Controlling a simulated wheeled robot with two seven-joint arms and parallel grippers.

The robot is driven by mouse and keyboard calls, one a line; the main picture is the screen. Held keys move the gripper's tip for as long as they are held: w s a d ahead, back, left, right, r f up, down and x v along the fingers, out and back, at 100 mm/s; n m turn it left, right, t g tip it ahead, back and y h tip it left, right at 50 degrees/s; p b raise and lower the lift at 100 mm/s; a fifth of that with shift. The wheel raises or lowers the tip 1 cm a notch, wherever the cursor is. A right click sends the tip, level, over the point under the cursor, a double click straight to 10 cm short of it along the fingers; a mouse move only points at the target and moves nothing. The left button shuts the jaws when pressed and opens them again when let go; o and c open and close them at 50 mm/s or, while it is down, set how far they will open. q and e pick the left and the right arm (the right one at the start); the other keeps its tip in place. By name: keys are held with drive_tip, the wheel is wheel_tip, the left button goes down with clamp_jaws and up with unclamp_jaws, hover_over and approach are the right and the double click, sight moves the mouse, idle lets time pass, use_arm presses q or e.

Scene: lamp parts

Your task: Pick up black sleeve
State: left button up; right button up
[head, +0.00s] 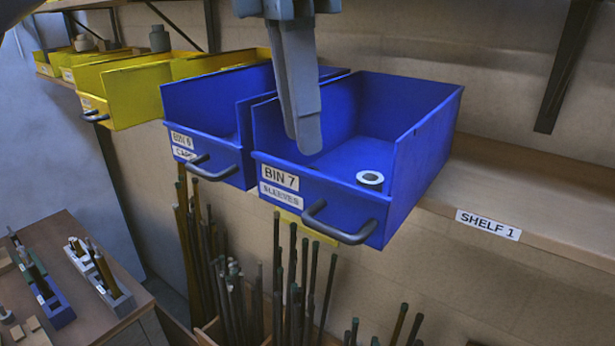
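The blue bin labelled BIN 7 SLEEVES (420,165) is pulled out from the shelf, with its open top facing up. A small ring-shaped sleeve (370,178) lies on its floor near the front right. Its top rim looks pale and its hole dark; I see no sleeve that is plainly black. My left gripper (305,145) points down from the top over the left part of this bin, left of the sleeve and apart from it. Its fingers overlap in this view, so their gap is hidden. No object shows at the fingertips. My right gripper is not in view.
Blue BIN 6 (200,105) stands just left of BIN 7, with yellow bins (130,90) farther left. BIN 7 has a dark front handle (340,226). SHELF 1 (530,185) is bare at right. Upright rods (230,280) stand below; a bench (80,250) is lower left.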

use_arm(q)
drive_tip(key=shift+w+d+f+p, duration=0.1)
drive_tip(key=shift+f+p, duration=0.3)
drive_tip(key=shift+f, duration=0.8)
drive_tip(key=shift+w+d+f+p, duration=0.1)
drive_tip(key=shift+f+p, duration=0.3)
drive_tip(key=shift+f, duration=0.75)
drive_tip(key=shift+s, duration=0.1)
drive_tip(key=shift+c, duration=0.7)
clamp_jaws()
